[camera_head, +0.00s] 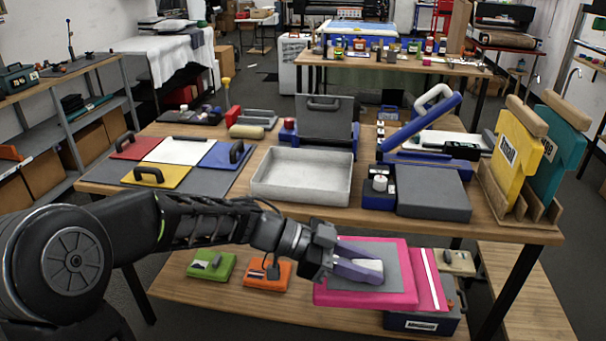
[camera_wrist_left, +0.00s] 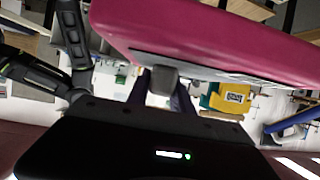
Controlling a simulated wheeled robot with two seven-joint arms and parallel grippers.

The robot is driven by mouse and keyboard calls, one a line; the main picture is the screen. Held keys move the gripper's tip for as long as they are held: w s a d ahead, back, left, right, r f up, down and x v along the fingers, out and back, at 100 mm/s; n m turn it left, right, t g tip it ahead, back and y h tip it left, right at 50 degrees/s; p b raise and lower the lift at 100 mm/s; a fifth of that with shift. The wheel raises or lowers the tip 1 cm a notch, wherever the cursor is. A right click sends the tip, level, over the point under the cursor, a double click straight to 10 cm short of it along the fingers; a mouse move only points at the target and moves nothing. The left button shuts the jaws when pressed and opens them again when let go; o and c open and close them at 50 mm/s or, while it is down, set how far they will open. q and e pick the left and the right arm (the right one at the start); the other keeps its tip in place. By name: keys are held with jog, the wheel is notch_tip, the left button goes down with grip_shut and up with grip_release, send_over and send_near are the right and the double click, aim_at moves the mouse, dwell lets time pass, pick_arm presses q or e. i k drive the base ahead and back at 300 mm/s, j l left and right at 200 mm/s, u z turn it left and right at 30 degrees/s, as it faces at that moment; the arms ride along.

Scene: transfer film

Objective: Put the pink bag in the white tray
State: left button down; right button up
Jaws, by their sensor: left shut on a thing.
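The pink bag (camera_head: 410,285), with a dark grey panel on its face, is in front of the table's near edge in the head view. My left gripper (camera_head: 361,264) is shut on it; the exact grip spot is hard to make out. In the left wrist view the bag (camera_wrist_left: 215,38) fills the top, close to the fingers of the left gripper (camera_wrist_left: 162,88). The white tray (camera_head: 300,191), shallow and rectangular, stands on the tabletop, behind and to the left of the bag. It looks empty. My right gripper is not identifiable in either view.
A grey-topped blue press (camera_head: 432,192) stands right of the tray, with a raised press (camera_head: 325,122) behind it. Coloured panels (camera_head: 180,150) lie to the left. Yellow (camera_head: 517,155) and teal shirt boards stand at the right. Green and orange blocks (camera_head: 264,275) sit on the lower shelf.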

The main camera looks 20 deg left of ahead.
aim_at(306, 181)
jog(key=i+j, duration=0.7)
jog(key=j, duration=0.15)
jog(key=i+j, duration=0.75)
